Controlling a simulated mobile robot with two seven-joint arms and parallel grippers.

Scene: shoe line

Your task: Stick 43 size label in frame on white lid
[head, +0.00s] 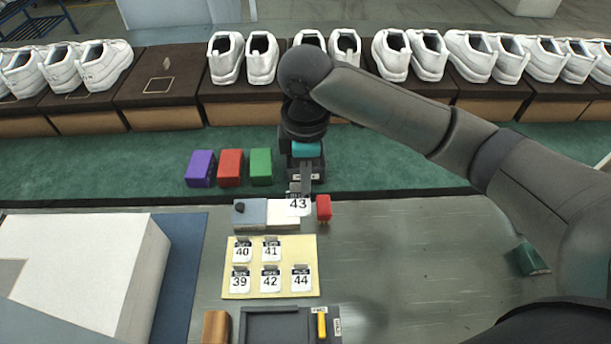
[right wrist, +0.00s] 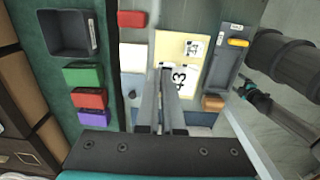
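The 43 label (head: 298,205) is white with black digits, and it also shows in the right wrist view (right wrist: 181,80). My right gripper (head: 299,190) is shut on its top edge and holds it over the work table, near a small grey-and-white block (head: 252,213). The white lid (head: 85,265) is at the lower left of the head view, with a grey patch at its left edge; I cannot make out a frame on it. In the right wrist view, a dark arm end with a teal band (right wrist: 257,97) seems to be my left gripper; its fingers are unclear.
A yellow sheet (head: 255,260) bears labels 39, 40, 41, 42 and 44. A red block (head: 323,207) is right of the held label. Purple (head: 200,169), red (head: 230,168) and green (head: 261,167) boxes stand behind. A dark tray (head: 270,311) is in front. White shoes line the back.

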